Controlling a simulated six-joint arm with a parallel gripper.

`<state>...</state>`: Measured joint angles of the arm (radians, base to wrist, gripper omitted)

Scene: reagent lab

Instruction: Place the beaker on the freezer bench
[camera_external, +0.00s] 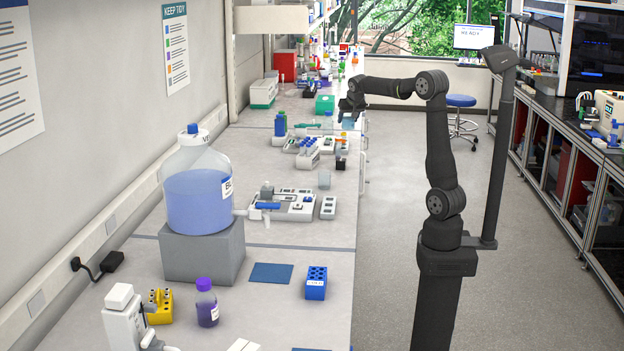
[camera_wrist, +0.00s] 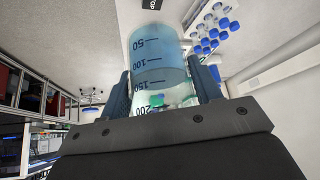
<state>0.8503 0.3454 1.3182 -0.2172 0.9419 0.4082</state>
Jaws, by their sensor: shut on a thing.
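My gripper (camera_external: 352,104) is over the right edge of the long bench (camera_external: 325,232), midway along it in the external view. In the wrist view my gripper (camera_wrist: 163,90) is shut on a clear beaker (camera_wrist: 158,65) with dark graduation marks and a bluish tint. The fingers press on both sides of its wall. In the external view the beaker is too small and too hidden by the gripper to make out clearly. Nothing in view is labelled as the freezer bench, so I cannot tell which surface that is.
On the long bench stand a carboy (camera_external: 198,190) on a grey block, a purple-capped bottle (camera_external: 206,303), a blue rack (camera_external: 316,283) and a blue mat (camera_external: 271,273). A rack with blue-capped tubes (camera_external: 308,153) stands near my gripper.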

